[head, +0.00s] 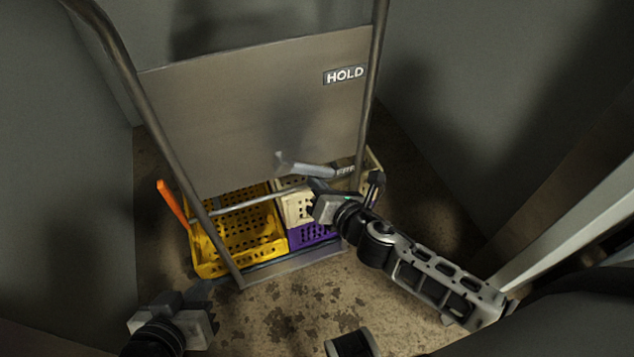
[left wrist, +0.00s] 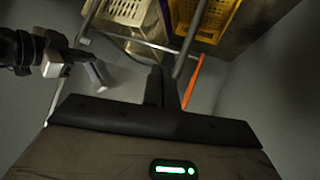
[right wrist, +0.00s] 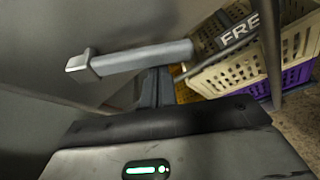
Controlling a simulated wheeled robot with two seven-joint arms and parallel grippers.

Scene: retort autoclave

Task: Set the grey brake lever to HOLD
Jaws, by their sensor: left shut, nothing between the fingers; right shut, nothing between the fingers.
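The grey brake lever (head: 305,168) lies near the lower edge of the cart's panel (head: 255,105), close to the FREE label (head: 345,171). The HOLD label (head: 344,75) is higher up, near the panel's upper right. My right gripper (head: 318,186) is shut and empty just below the lever. In the right wrist view the lever (right wrist: 140,59) crosses just beyond the fingertips (right wrist: 157,72); I cannot tell whether they touch. The FREE label (right wrist: 239,32) is partly hidden by a post there. My left gripper (head: 200,292) is shut and empty, low at the left, away from the lever.
A yellow crate (head: 212,262), a cream crate (head: 299,206) and a purple crate (head: 312,236) sit on the cart behind its frame. An orange handle (head: 172,203) sticks out at the left. Grey walls stand close on both sides. The floor in front is clear.

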